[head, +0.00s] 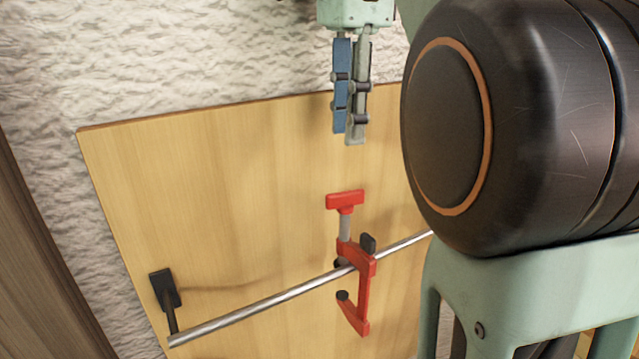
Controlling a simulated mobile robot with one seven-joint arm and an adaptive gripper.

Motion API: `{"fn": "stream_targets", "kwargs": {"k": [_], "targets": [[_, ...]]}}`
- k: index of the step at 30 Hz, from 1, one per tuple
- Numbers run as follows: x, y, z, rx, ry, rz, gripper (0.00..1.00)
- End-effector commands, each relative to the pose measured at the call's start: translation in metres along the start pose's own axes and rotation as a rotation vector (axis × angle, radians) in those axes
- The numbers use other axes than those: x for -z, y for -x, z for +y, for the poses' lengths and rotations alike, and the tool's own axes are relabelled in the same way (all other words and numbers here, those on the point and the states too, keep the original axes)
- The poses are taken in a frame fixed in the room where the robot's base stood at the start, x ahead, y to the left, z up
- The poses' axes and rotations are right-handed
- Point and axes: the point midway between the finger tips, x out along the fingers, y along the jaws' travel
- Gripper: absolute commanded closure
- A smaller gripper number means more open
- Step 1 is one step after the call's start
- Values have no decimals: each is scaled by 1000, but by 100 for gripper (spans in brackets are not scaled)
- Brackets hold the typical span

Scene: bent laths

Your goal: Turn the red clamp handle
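The red clamp handle (345,201) is a short crossbar in the head view, right of the picture's middle. It sits on top of a grey spindle (344,227). The spindle runs down into the red clamp (364,285), which is on a metal rod. My gripper (348,139) hangs above the handle in the picture, its blue and grey fingers pointing down. A visible gap separates the fingertips from the handle. The fingers look side by side, and this angle does not show how far apart they are. Nothing shows between them.
The metal rod (255,303) slants across in front of a wooden panel (205,195) on a black bracket (164,290) at left. My dark arm joint hides the right side. A rough white wall (180,60) is behind.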

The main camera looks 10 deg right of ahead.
Motion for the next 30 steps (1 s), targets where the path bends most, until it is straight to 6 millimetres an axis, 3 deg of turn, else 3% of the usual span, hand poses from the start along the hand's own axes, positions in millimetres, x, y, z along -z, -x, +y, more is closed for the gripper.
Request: {"fn": "stream_targets", "kwargs": {"k": [18, 24, 30], "targets": [[0, -84, 1, -4, 2, 0, 74], [1, -102, 1, -2, 0, 1, 74], [1, -107, 0, -1, -1, 1, 74]]}}
